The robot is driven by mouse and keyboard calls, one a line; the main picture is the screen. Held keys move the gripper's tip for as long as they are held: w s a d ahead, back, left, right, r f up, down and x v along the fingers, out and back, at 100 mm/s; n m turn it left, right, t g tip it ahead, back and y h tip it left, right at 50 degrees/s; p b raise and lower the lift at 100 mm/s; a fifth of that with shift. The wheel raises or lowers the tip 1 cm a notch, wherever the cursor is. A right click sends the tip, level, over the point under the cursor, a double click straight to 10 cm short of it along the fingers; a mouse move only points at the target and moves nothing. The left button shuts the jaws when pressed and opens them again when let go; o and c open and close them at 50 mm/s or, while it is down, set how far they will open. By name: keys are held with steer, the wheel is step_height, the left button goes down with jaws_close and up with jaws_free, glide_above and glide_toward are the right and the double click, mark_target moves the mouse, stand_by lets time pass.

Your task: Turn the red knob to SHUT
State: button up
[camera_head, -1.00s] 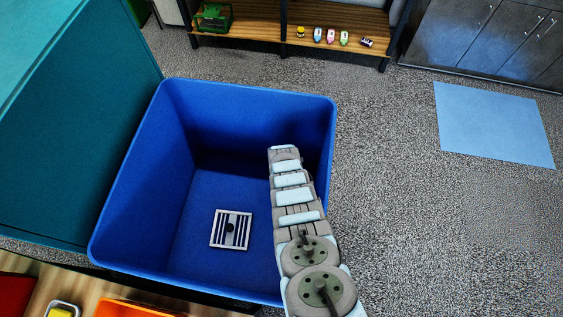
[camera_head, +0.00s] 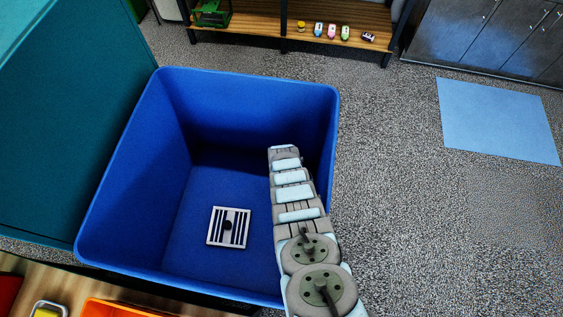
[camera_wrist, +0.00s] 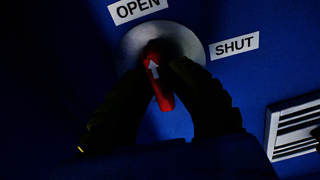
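The red knob (camera_wrist: 155,76) shows in the wrist view, on a round grey plate (camera_wrist: 133,47) on a blue surface. Its white arrow points up, slightly left, toward the OPEN label (camera_wrist: 137,9). The SHUT label (camera_wrist: 234,44) is to the upper right of the knob. My gripper (camera_wrist: 157,72) has one dark finger on each side of the knob, with the tips closed in against it; the contact is dim. In the head view my arm reaches into the blue bin (camera_head: 115,190); the knob, labels and gripper are hidden there.
A white slatted grate (camera_head: 228,227) lies in the bin, left of my arm; it also shows in the wrist view (camera_wrist: 294,128). A teal cabinet (camera_head: 70,130) stands left of the bin. A wooden shelf (camera_head: 255,26) with toys is behind. Carpet at right is free around a blue mat (camera_head: 497,120).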

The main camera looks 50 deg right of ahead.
steer(key=shift+m, duration=0.3)
jaws_close()
steer(key=m, duration=0.3)
steer(key=shift+m, duration=0.3)
steer(key=m, duration=0.4)
steer(key=shift+m, duration=0.3)
steer(key=m+b, duration=0.1)
steer(key=m, duration=0.2)
steer(key=shift+m, duration=0.3)
steer(key=shift+m+b, duration=0.7)
steer(key=shift+m, duration=1.5)
steer(key=o, duration=0.7)
jaws_free()
